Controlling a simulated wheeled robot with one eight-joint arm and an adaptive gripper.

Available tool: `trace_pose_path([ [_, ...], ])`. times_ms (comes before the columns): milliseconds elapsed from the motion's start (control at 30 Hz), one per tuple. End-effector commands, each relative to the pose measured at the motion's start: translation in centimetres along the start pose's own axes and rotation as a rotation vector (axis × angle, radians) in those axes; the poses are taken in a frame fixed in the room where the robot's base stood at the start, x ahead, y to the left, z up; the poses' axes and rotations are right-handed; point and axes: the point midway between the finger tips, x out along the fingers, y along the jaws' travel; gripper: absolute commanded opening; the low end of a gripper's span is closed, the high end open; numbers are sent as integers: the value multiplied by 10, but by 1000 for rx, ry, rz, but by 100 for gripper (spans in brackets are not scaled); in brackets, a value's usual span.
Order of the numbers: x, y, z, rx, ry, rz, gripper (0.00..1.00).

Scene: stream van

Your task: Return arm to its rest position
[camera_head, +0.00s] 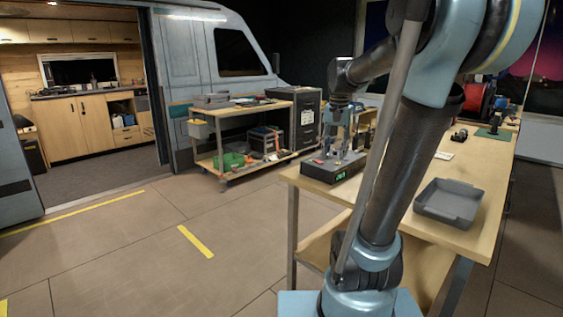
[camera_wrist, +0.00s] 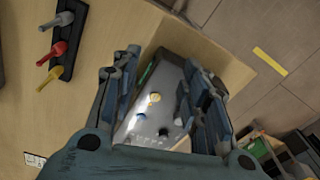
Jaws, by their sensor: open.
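My gripper (camera_head: 343,146) points down over the front left part of the wooden workbench (camera_head: 305,184), at the end of my raised, bent arm. In the wrist view my gripper (camera_wrist: 160,62) has its two blue-grey fingers spread apart. A dark box with a green lit display (camera_head: 332,170) stands below it on the bench. In the wrist view this box (camera_wrist: 150,115) shows between the fingers, with small knobs on its top. I see nothing held, though the fingers hide part of the box. The exact gap between fingertips and box is unclear.
A grey open tray (camera_head: 448,203) sits at the bench's right front. A dark rack (camera_wrist: 66,45) holds grey, red and yellow handles beside the gripper. A wheeled cart (camera_head: 243,141) stands by the van (camera_head: 190,60). The floor (camera_head: 150,250) left of the bench is clear.

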Motion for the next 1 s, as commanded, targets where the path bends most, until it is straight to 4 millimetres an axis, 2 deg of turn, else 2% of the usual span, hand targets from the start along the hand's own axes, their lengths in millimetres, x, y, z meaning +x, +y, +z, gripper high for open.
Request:
trace_pose_path([
  [33,7,8,15,-28,6,-3,41],
  [200,33,32,57,-129,27,-12,41],
  [367,62,52,94,-224,49,-19,41],
  [600,114,81,147,-367,81,-26,41],
  [800,156,100,180,-469,106,-28,41],
  [1000,176,109,194,-518,117,-27,41],
])
